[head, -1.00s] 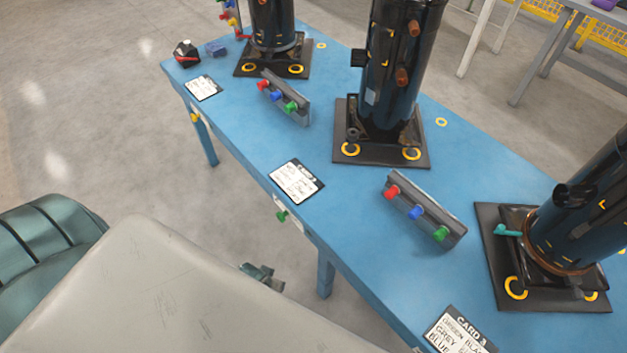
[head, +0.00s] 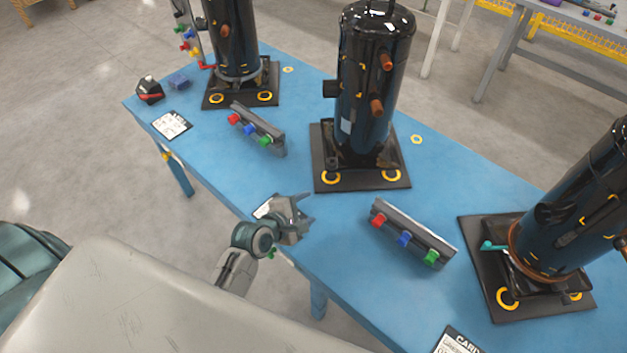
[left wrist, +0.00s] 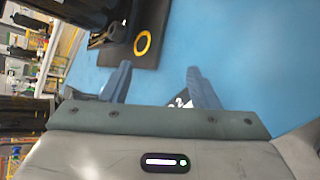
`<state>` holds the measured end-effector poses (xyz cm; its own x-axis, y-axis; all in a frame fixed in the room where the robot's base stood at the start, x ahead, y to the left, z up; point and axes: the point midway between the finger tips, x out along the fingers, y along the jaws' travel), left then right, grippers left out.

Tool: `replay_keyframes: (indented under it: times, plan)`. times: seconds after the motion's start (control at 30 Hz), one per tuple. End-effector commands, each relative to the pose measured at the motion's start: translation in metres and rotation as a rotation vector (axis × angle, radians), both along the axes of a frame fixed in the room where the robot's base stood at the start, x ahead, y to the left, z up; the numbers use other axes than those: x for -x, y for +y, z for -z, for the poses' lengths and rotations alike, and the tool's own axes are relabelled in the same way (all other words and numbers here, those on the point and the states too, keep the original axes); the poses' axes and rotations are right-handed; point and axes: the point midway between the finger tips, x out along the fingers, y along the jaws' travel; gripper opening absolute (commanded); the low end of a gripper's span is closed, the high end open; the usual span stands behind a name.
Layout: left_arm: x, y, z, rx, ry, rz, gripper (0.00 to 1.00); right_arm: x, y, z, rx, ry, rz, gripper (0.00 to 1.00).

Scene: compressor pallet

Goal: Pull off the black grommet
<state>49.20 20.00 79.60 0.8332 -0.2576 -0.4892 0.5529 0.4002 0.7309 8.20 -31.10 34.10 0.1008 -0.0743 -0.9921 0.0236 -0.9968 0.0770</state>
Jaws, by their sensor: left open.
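The middle black compressor (head: 365,90) stands upright on a dark square base plate (head: 360,183) with yellow rings (head: 331,177) at its corners. I cannot pick out the black grommet for sure against the dark feet. My left gripper (head: 304,207) is over the table's front edge, in front of that plate and apart from it. The left wrist view shows its two fingers (left wrist: 161,82) apart with nothing between them. A plate corner with a yellow ring (left wrist: 143,43) lies just beyond the fingers. My right gripper is in neither view.
More compressors stand at the back left (head: 234,45) and right (head: 575,215) on the blue table (head: 290,165). Racks with red, blue and green knobs (head: 412,233) (head: 258,128) flank the gripper. My left gripper partly covers a white card (head: 264,207).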

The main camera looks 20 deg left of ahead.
Motion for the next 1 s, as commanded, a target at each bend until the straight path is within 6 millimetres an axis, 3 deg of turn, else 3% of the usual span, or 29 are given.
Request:
replay_keyframes:
  times: [0.03,0.2,0.4,0.67,1.0]
  plan:
    - [-0.017,-0.002,-0.001,0.149,-0.013,-0.086,0.54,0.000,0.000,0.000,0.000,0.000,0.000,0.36]
    - [-0.056,0.001,-0.006,0.616,-0.046,-0.326,0.54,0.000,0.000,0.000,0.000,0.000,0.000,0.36]
    - [-0.077,0.006,-0.008,0.924,-0.066,-0.460,0.54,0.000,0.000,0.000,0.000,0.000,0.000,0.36]
    - [-0.101,0.004,-0.005,0.988,-0.070,-0.485,0.54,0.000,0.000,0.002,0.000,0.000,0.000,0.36]
    - [-0.159,-0.005,0.007,0.983,-0.070,-0.484,0.54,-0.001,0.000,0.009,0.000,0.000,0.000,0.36]
